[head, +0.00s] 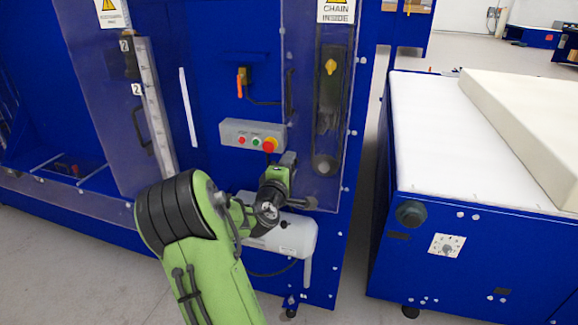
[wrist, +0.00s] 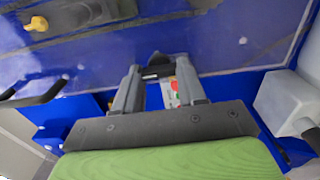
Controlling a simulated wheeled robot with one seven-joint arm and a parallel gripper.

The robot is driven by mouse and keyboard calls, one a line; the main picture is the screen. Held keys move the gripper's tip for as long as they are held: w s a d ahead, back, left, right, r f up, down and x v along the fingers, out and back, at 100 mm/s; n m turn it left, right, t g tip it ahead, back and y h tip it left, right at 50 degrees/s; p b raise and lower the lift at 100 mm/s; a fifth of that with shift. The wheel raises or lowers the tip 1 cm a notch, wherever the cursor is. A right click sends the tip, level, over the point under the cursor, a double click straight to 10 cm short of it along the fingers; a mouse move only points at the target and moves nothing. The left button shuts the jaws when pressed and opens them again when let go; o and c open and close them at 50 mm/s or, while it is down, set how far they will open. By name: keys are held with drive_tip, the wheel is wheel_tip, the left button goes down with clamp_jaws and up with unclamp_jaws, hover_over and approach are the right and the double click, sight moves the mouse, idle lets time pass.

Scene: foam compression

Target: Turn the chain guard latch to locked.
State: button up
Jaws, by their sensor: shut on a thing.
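The chain guard (head: 305,130) is a clear panel over a dark chain drive, under a "CHAIN INSIDE" sign. Its near edge also shows in the wrist view (wrist: 235,60). My gripper (head: 288,158) is at the lower left edge of the guard. In the wrist view my gripper (wrist: 158,80) has its two fingers on either side of a small dark latch (wrist: 158,69) at the guard's edge. It is shut on this latch. The gripper hides the latch in the head view. I cannot tell the latch's turn position.
A grey button box (head: 240,134) with red and green buttons sits left of my gripper. A white motor (head: 295,237) is below it. A black handle (head: 289,92) is above on the guard's edge. A blue table (head: 440,130) with foam stands right.

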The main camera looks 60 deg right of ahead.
drive_tip(key=o, duration=1.1)
drive_tip(key=shift+c, duration=0.2)
drive_tip(key=s+a+b, duration=0.2)
drive_tip(key=a+b, duration=0.4)
drive_tip(key=a, duration=0.9)
drive_tip(key=shift+s+a+b, duration=0.25)
drive_tip(key=shift+a+b, duration=0.05)
